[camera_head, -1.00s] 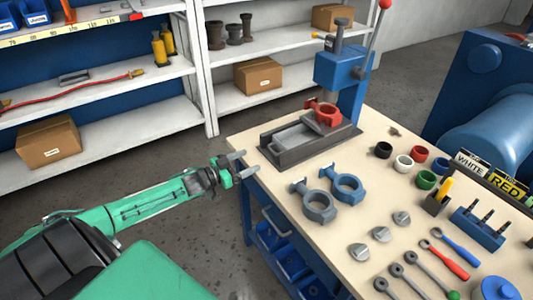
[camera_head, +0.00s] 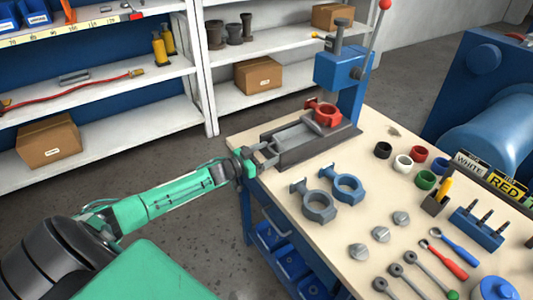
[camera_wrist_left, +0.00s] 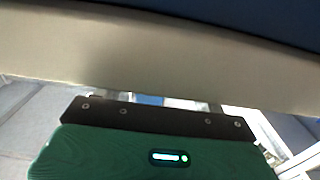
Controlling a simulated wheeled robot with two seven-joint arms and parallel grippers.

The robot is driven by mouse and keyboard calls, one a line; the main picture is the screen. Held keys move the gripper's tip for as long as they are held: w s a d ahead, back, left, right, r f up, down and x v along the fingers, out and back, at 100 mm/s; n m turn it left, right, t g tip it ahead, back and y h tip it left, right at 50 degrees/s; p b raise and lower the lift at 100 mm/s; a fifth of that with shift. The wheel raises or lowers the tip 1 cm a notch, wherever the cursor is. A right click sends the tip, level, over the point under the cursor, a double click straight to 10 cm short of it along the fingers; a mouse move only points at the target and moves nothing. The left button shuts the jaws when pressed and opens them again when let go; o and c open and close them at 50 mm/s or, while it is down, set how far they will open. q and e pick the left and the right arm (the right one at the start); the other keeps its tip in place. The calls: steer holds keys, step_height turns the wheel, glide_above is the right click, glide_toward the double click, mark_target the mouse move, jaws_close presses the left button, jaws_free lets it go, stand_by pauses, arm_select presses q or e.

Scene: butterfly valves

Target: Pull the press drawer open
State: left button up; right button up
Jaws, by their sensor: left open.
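The blue press (camera_head: 338,70) stands at the back left of the bench, with a red ring-shaped part (camera_head: 322,112) on its dark base. Its grey drawer (camera_head: 298,136) lies in the low base, at the left end. My left gripper (camera_head: 267,154) is open at the bench's left edge, by the near left end of the base. I cannot tell whether a finger touches the drawer, and any handle there is hidden. The left wrist view shows the green gripper body (camera_wrist_left: 150,150); its fingertips are hidden. My right gripper is not in view.
Coloured rings (camera_head: 404,163), discs and tools lie farther right. The bench edge is close to the left wrist camera (camera_wrist_left: 160,55). Shelves (camera_head: 150,125) stand behind.

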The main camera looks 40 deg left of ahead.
arm_select(q)
steer(key=c, duration=1.1)
steer(key=shift+s, duration=0.2)
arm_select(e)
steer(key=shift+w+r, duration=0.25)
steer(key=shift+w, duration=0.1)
